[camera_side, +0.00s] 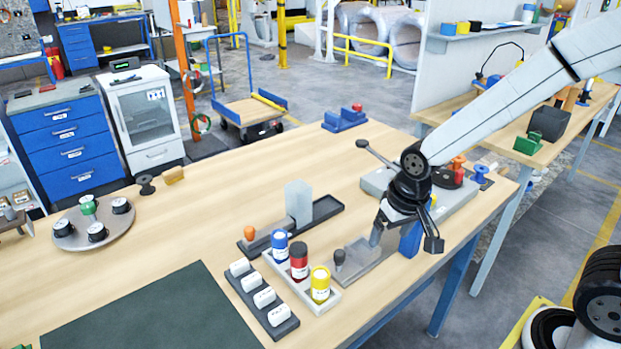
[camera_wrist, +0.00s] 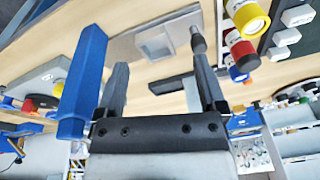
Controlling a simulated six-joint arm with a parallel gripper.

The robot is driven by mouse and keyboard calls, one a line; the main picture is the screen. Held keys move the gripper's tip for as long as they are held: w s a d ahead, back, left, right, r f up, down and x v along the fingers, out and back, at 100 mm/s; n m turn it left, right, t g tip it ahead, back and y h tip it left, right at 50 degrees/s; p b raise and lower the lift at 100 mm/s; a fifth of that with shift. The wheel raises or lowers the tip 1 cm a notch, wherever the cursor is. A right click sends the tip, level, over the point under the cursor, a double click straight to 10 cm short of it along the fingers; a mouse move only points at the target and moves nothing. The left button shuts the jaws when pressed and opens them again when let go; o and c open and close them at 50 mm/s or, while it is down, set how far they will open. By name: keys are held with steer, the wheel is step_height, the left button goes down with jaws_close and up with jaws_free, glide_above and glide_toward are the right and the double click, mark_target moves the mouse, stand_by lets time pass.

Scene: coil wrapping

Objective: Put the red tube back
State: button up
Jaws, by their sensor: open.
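The red tube (camera_side: 299,262) stands upright in the middle of a pale tray (camera_side: 329,302), between the blue tube (camera_side: 280,246) and the yellow tube (camera_side: 321,285). In the wrist view the red tube (camera_wrist: 243,60) shows at the upper right. My gripper (camera_side: 388,234) is over the table's right part, to the right of the tubes and apart from them. In the wrist view my gripper (camera_wrist: 160,55) has its fingers wide apart with nothing between them. In the side view the gripper's far finger is partly hidden.
A blue post (camera_wrist: 85,75) stands close beside one finger. A grey plate (camera_side: 365,262) with a dark-knobbed handle (camera_side: 339,258) lies between gripper and tubes. A dark rack of white labelled pieces (camera_side: 263,297) is left of the tray. The dark mat (camera_side: 150,315) is bare.

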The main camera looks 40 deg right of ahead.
steer(key=s+n, duration=0.1)
steer(key=s+d+n, duration=0.1)
steer(key=s, duration=0.1)
steer(key=s+d+f+n, duration=0.1)
steer(key=shift+s+t, duration=0.3)
steer(key=shift+s, duration=0.05)
stand_by(0.9)
